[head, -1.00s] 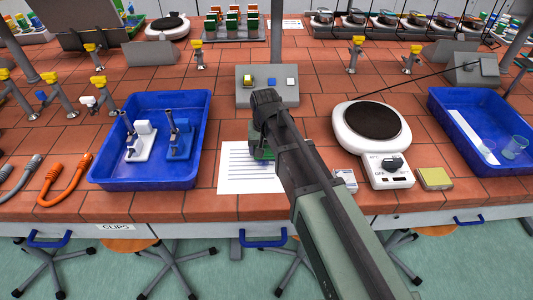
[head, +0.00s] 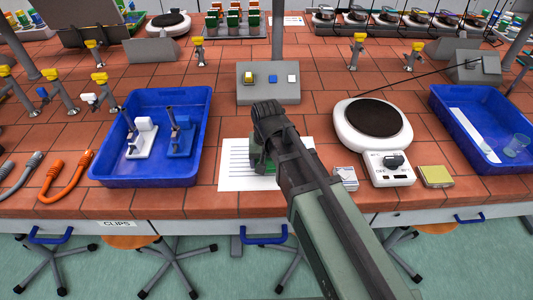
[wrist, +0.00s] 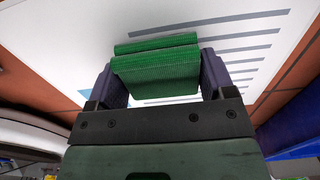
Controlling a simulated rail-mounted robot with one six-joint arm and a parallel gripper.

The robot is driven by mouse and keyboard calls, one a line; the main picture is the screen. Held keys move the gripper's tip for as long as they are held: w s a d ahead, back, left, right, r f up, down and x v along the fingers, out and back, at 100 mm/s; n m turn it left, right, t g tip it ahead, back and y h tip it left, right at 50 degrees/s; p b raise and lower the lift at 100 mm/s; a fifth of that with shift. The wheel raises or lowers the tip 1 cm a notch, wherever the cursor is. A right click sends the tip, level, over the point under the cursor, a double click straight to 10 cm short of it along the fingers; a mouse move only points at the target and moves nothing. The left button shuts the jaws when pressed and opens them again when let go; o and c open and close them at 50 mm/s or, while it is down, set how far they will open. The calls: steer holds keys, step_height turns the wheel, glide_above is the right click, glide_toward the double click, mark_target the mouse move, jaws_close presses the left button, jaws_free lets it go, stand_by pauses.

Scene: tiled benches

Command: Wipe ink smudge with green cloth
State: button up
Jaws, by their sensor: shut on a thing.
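My gripper (wrist: 160,85) is shut on a folded green cloth (wrist: 157,72), its two fingers on either side of it. In the wrist view the cloth is at or just above a white sheet (wrist: 235,15) with grey-blue lines; whether it touches is not clear. A pale blue patch (wrist: 93,99), possibly the ink smudge, shows beside the left finger. In the head view my arm covers part of the sheet (head: 235,178), and only a bit of the green cloth (head: 258,160) shows beside it.
A blue tray (head: 101,168) with two small stands is left of the sheet. A hotplate (head: 345,135), a small white box (head: 346,176) and a yellow-green pad (head: 437,175) lie to the right. A grey switch panel (head: 268,93) stands behind. The bench's front edge is close.

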steer(key=shift+w+a, duration=0.2)
steer(key=shift+w, duration=3.7)
steer(key=shift+s+d, duration=0.1)
steer(key=shift+s, duration=3.8)
step_height(320, 180, up, 8)
steer(key=p, duration=0.7)
steer(key=shift+f, duration=0.25)
steer(key=shift+f, duration=0.1)
step_height(320, 180, down, 6)
steer(key=b, duration=0.5)
steer(key=shift+d+b, duration=0.1)
steer(key=shift+b, duration=0.25)
steer(key=shift+f+b, duration=1.05)
steer(key=shift+w+r, duration=0.1)
